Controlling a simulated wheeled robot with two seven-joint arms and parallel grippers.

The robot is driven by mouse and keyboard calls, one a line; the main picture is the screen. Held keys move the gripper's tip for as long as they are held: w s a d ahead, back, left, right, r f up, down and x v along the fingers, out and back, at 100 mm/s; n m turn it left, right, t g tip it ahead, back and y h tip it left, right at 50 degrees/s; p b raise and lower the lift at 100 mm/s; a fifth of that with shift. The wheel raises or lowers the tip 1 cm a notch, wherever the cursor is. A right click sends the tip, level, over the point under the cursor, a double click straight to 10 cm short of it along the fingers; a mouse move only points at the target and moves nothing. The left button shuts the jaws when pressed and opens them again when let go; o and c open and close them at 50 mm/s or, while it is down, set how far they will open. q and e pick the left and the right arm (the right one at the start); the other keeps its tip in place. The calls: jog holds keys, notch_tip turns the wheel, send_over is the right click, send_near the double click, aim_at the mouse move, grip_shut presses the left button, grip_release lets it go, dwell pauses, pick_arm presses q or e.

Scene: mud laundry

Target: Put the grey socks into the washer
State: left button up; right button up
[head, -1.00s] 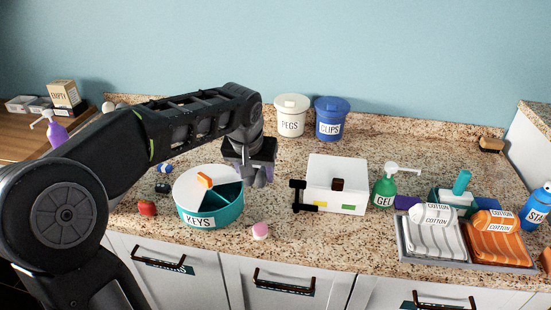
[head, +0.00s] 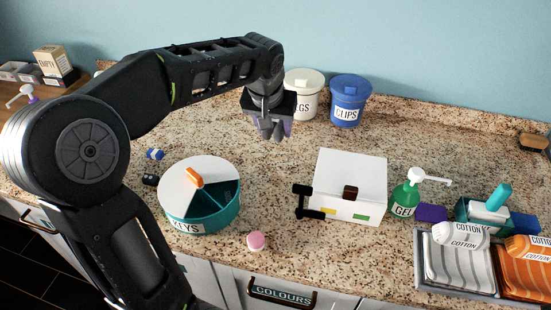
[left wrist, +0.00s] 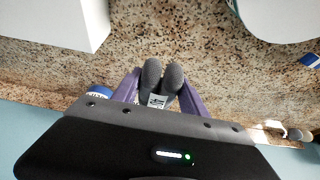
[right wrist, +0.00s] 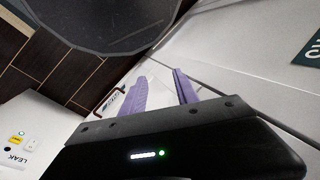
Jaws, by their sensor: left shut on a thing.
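The grey socks (left wrist: 163,84) show in the left wrist view as two dark grey rounded lobes with a small white label. They sit between the purple fingers of my left gripper (left wrist: 160,88), which is shut on them. In the head view my left gripper (head: 270,128) is above the counter, in front of the white pegs tub and up and right of the round keys box. My right gripper (right wrist: 160,92) shows only in its wrist view, with its purple fingers apart and nothing seen between them. I cannot make out the washer for certain.
The granite counter holds the keys box (head: 174,212), a white box with a black handle (head: 350,170), a pink item (head: 256,241), a green gel bottle (head: 403,200) and a cotton tray (head: 425,275). Behind stand the pegs tub (head: 307,84) and clips tub (head: 348,103). White cabinet fronts (right wrist: 235,45) are near my right gripper.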

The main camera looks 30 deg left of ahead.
pick_arm(q)
send_over(275, 162)
jog(key=s, duration=0.1)
jog(key=f, duration=0.5)
jog(key=shift+s+d+f, duration=0.15)
jog(key=shift+d+f, duration=0.1)
jog(key=shift+f, duration=0.15)
jog(key=shift+f+p, duration=0.4)
jog(key=shift+f, duration=1.5)
jog(key=shift+f+b, duration=0.25)
jog(key=shift+b, duration=0.05)
jog(key=o, duration=1.4)
jog(key=shift+r, duration=0.15)
jog(key=shift+r+p, duration=0.3)
jog(key=b+v, duration=0.1)
jog(key=v, duration=1)
jog(key=shift+s+d+r, duration=0.1)
jog(key=shift+s+r, duration=0.15)
jog(key=shift+r, duration=0.05)
